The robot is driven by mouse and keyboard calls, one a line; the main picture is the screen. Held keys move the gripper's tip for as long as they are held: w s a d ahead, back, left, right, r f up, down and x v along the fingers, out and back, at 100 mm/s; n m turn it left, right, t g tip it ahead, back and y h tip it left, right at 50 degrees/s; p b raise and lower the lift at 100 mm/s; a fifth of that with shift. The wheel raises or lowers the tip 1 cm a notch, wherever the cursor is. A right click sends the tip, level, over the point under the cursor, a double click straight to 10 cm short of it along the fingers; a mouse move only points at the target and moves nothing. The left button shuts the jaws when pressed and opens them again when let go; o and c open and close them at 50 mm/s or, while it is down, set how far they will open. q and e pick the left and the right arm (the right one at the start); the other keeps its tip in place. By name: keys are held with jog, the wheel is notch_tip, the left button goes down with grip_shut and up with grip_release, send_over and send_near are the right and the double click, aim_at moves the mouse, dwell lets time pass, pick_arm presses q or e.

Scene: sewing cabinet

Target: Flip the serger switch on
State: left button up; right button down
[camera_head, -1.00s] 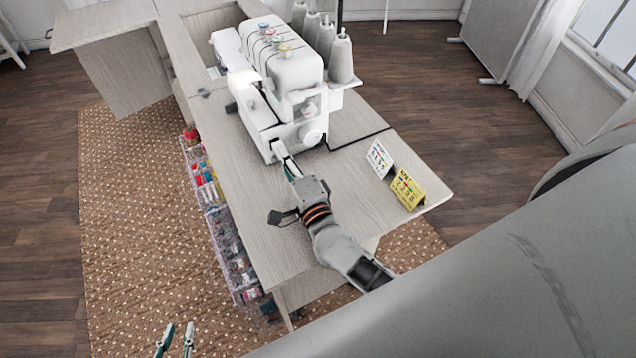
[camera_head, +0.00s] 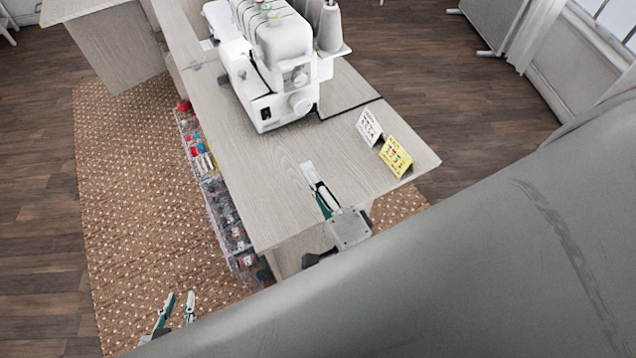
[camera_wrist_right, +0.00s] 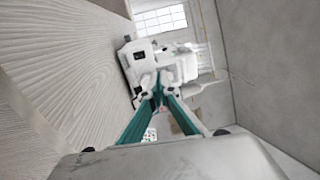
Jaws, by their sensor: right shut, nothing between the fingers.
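The white serger (camera_head: 272,70) stands on the cabinet top in the head view, with its thread cones behind it. A small black switch (camera_head: 265,114) shows low on its near end face; it also shows in the right wrist view (camera_wrist_right: 139,56). I cannot tell which way the switch is set. My right gripper (camera_head: 308,168) is shut and empty, over the near part of the tabletop, clear of the serger. In the right wrist view its fingertips (camera_wrist_right: 158,93) point toward the serger. My left gripper (camera_head: 181,298) is open and empty, low over the rug, away from the cabinet.
The wooden cabinet top (camera_head: 255,190) has free room in front of the serger. A white card (camera_head: 369,127) and a yellow card (camera_head: 396,157) stand at its right. Clear bins (camera_head: 222,205) of colourful supplies hang along its left side. A brown dotted rug (camera_head: 120,200) lies below.

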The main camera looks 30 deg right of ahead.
pick_arm(q)
jog(key=shift+s+f, duration=0.25)
jog(key=shift+f, duration=0.15)
pick_arm(e)
jog(key=shift+s+r, duration=0.2)
jog(key=shift+s, duration=1.4)
